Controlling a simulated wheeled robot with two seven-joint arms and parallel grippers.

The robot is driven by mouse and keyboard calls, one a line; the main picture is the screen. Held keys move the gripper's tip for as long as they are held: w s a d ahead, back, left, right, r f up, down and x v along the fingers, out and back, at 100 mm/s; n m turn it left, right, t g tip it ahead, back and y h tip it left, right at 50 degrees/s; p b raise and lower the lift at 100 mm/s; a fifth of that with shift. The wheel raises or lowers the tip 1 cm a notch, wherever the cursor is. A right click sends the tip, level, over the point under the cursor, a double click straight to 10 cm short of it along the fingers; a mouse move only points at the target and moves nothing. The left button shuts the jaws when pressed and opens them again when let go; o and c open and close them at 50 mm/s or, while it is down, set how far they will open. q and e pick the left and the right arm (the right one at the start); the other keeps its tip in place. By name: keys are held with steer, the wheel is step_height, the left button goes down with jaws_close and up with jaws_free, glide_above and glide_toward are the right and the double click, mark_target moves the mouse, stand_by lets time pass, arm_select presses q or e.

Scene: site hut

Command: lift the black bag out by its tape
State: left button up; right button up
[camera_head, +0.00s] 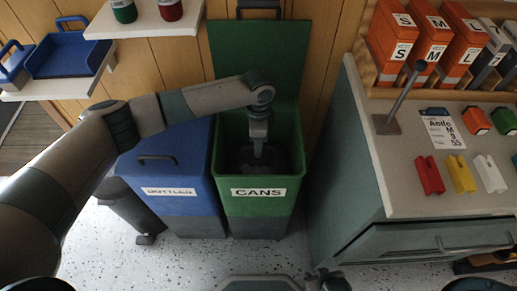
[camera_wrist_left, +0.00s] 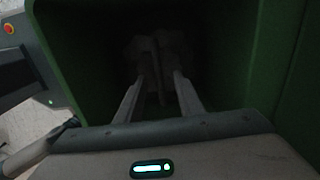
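The green bin marked CANS (camera_head: 258,208) stands open in the head view, its lid raised behind it. A dark bag (camera_head: 238,160) lies inside, mostly in shadow. My left arm reaches over the bin, and my left gripper (camera_head: 262,156) points down inside it. In the left wrist view, the two fingers (camera_wrist_left: 160,88) are spread with a gap. A thin upright strip, seemingly the tape (camera_wrist_left: 157,72), stands between them, apparently clear of both. The dim bag (camera_wrist_left: 140,48) shows beyond the tips. My right gripper (camera_head: 328,281) shows only partly at the bottom edge; its fingers are unclear.
A blue bin (camera_head: 175,205) with a closed lid stands directly left of the green one. A grey counter (camera_head: 405,165) with coloured blocks and a metal post stands at the right. The bin's green walls (camera_wrist_left: 225,60) are close around my left gripper. Shelves hang at upper left.

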arm_select(q)
steer(key=shift+f, duration=1.15)
steer(key=shift+c, duration=0.3)
jaws_close()
steer(key=shift+r, duration=0.1)
stand_by(0.4)
